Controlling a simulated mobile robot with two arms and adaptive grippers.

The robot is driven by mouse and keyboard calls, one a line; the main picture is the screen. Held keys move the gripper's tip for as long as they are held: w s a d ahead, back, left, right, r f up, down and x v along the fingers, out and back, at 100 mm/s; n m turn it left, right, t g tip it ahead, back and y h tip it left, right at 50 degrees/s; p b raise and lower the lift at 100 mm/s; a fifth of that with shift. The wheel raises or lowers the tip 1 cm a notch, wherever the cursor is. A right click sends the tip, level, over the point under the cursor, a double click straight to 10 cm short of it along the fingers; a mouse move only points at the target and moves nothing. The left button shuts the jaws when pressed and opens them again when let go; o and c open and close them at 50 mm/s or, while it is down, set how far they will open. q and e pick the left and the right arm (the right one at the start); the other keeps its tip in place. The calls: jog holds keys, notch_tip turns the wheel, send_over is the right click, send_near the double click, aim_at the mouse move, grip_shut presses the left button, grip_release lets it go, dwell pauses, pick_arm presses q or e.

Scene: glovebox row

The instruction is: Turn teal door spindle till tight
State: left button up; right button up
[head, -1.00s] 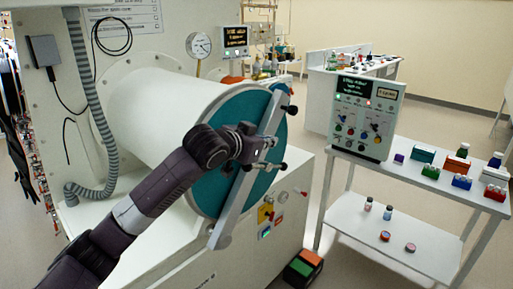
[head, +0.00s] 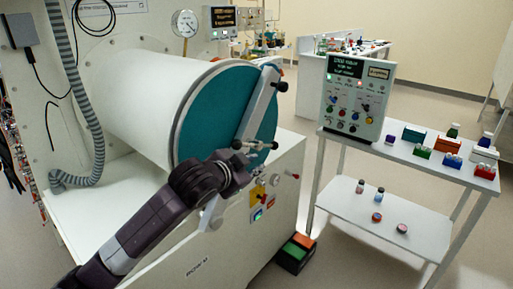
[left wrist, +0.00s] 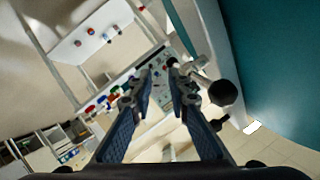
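The round teal door (head: 208,115) closes the end of a white cylinder. A pale metal bar (head: 262,100) crosses its face. The spindle (head: 255,146), a metal cross handle with dark knobs, sits on the bar near its middle. My left gripper (head: 240,163) is just below and left of the spindle, its fingers partly hidden by my wrist. In the left wrist view its fingers (left wrist: 162,75) are apart with nothing between them. The spindle's metal arm and black knob (left wrist: 224,92) are just right of the right finger; I cannot tell whether they touch. My right gripper is not in view.
A white cart (head: 400,157) at right carries a control box (head: 350,98) and several small coloured racks. A black box with green and orange tops (head: 295,253) lies on the floor. A ribbed grey hose (head: 85,100) hangs at left.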

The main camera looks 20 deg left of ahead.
aim_at(257, 145)
pick_arm(q)
jog(key=m+t+y+b, duration=0.1)
jog(key=m, duration=0.4)
jog(key=w+m+t+y+b, duration=0.1)
jog(key=m+y, duration=0.1)
jog(key=m, duration=0.3)
jog(key=w+m+t+y+b, duration=0.1)
jog(key=m+t+y+b, duration=0.1)
jog(key=m, duration=0.3)
jog(key=shift+a+r, duration=0.3)
jog(key=shift+r, duration=0.1)
jog(key=shift+p+x, duration=0.45)
jog(key=shift+x, duration=2.9)
jog(key=shift+c, duration=0.4)
grip_shut()
